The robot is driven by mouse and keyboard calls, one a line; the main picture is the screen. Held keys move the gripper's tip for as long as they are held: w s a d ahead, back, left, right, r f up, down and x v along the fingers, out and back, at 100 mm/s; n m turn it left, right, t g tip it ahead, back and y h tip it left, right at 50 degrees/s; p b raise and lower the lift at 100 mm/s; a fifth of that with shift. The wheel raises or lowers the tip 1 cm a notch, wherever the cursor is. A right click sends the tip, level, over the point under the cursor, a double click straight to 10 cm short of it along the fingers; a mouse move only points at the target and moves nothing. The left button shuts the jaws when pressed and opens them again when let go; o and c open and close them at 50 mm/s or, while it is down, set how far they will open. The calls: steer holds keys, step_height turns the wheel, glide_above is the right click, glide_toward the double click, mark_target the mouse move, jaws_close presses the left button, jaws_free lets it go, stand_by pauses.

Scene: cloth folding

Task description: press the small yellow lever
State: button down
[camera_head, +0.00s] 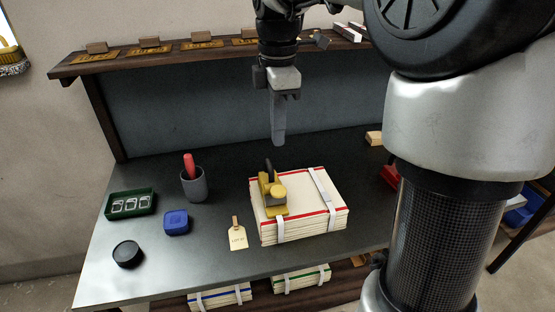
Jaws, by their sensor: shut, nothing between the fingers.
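A small yellow device (276,209) with a dark upright handle (268,165) rests on a stack of cream sheets with red edges (313,210). Its yellow parts stand on the left side of the stack; which one is the lever is too small to tell. My gripper (279,141) points straight down above and behind the device, with its fingers shut and empty. A clear gap lies between the fingertips and the handle.
Left of the stack are a grey cup (195,187) with a red stick, a blue box (176,223), a green tray (109,206), a black round tin (127,255) and a paper tag (237,238). A wooden shelf (130,62) runs along the back. My arm hides the right side.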

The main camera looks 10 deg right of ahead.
mark_target(279, 194)
step_height(279, 194, down, 14)
steer(key=shift+r+b, duration=0.2)
steer(key=shift+b, duration=1.05)
steer(key=s+f+t+b, duration=0.2)
steer(key=t+b, duration=0.1)
steer(key=b, duration=0.2)
steer(key=shift+s+f, duration=0.1)
steer(key=shift+f, duration=0.1)
steer(key=shift+s+t+b, duration=0.25)
steer(key=shift+t+b, duration=0.1)
steer(key=shift+t, duration=0.25)
steer(key=shift+a+r+p, duration=0.1)
steer(key=shift+r+p, duration=0.65)
steer(key=shift+r, duration=0.05)
